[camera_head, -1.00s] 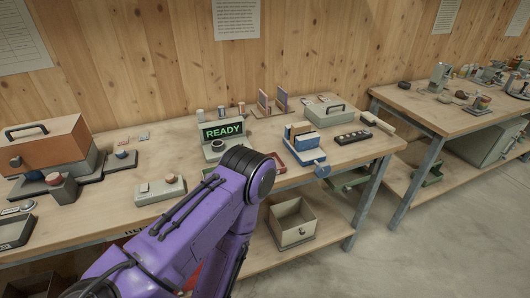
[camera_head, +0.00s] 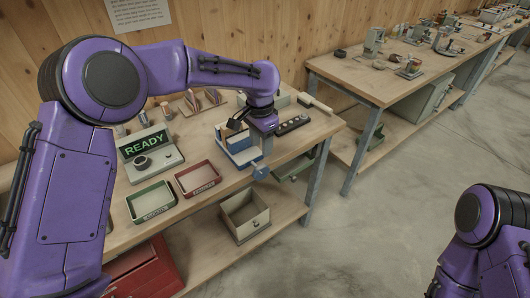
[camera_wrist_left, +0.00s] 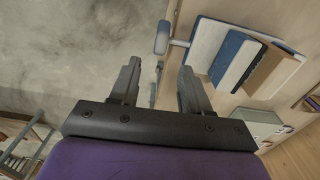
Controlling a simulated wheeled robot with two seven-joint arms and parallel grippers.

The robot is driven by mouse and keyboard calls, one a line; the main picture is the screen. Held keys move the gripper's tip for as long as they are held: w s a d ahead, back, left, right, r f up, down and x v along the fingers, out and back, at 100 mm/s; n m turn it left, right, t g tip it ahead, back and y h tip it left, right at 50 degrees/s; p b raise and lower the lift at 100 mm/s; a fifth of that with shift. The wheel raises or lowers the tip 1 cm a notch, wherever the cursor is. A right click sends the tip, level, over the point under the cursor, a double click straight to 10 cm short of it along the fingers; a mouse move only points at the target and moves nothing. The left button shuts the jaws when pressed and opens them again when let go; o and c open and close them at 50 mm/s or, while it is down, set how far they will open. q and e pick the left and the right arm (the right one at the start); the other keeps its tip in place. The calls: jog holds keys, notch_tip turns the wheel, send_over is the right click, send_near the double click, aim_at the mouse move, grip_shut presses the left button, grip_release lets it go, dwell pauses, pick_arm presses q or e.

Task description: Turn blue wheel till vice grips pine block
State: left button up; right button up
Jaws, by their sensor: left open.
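The vice (camera_head: 228,148) with blue and pale jaws stands near the front right corner of the bench. It also shows at the upper right of the left wrist view (camera_wrist_left: 230,58). Its blue wheel (camera_head: 259,171) sticks out past the bench's front edge and appears in the left wrist view (camera_wrist_left: 162,38) on a short shaft. A tan wooden piece, seemingly the pine block (camera_wrist_left: 270,72), stands at the vice; its contact with the jaws is unclear. My left gripper (camera_head: 238,121) is over the vice, open and empty; its fingertips (camera_wrist_left: 160,75) are apart from the wheel. My right gripper is out of view.
A green tray (camera_head: 151,201) and a red tray (camera_head: 198,178) lie left of the vice, below the READY display (camera_head: 146,145). A dark button strip (camera_head: 292,124) lies to its right. An open bin (camera_head: 245,215) sits on the lower shelf. Floor in front is clear.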

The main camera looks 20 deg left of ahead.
aim_at(260, 166)
pick_arm(q)
jog(key=shift+w+f, duration=0.35)
jog(key=shift+f, duration=0.2)
jog(key=shift+w+f, duration=0.35)
jog(key=shift+f, duration=0.2)
jog(key=f, duration=0.1)
jog(key=s+f+p, duration=0.1)
jog(key=f, duration=0.1)
jog(key=s+f, duration=0.1)
jog(key=shift+a+f+p, duration=0.15)
jog(key=shift+f+p, duration=0.1)
jog(key=shift+p, duration=0.05)
jog(key=f, duration=0.1)
jog(key=w+f, duration=0.1)
jog(key=f, duration=0.1)
jog(key=shift+f, duration=0.3)
jog(key=shift+s+r, duration=0.2)
jog(key=shift+s, duration=0.05)
jog(key=shift+c, duration=0.6)
grip_shut()
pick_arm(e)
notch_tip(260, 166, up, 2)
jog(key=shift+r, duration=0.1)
